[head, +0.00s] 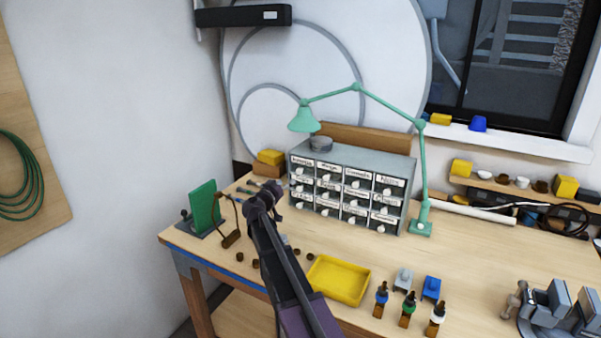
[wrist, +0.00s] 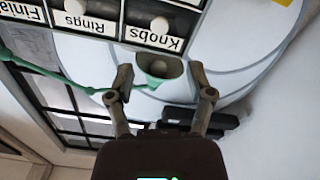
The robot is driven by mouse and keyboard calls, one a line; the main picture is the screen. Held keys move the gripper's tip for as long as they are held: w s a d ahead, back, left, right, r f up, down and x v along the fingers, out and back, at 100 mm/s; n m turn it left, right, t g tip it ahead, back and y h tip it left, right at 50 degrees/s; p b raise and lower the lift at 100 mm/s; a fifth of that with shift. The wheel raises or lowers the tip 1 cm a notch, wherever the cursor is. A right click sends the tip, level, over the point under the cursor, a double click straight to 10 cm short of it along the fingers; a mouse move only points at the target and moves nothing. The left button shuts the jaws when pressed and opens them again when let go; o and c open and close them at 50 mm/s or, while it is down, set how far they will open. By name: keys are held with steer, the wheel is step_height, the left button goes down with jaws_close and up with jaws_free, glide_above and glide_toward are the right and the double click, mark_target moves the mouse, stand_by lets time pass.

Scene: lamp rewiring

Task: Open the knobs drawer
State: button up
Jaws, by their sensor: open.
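The small-parts cabinet (head: 385,158) stands at the back of the bench, with rows of labelled drawers. The wrist view is upside down. In it the Knobs drawer (wrist: 185,22) is at the end of the top row, with a pale round knob (wrist: 159,25). This matches the top left drawer (head: 302,161) in the head view. The drawer looks shut. My gripper (wrist: 161,78) is open and empty; it also shows in the head view (head: 272,190), left of the cabinet front. In the wrist picture the knob lies above the fingertips, not between them.
The green lamp (head: 303,118) hangs over the cabinet's left end; its shade (wrist: 145,65) shows behind my fingers. Small brown parts (head: 240,257) lie near my arm.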

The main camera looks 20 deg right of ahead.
mark_target(298, 172)
steer(key=x, duration=1)
steer(key=shift+w+d, duration=0.15)
steer(key=shift+d, duration=0.05)
jaws_close()
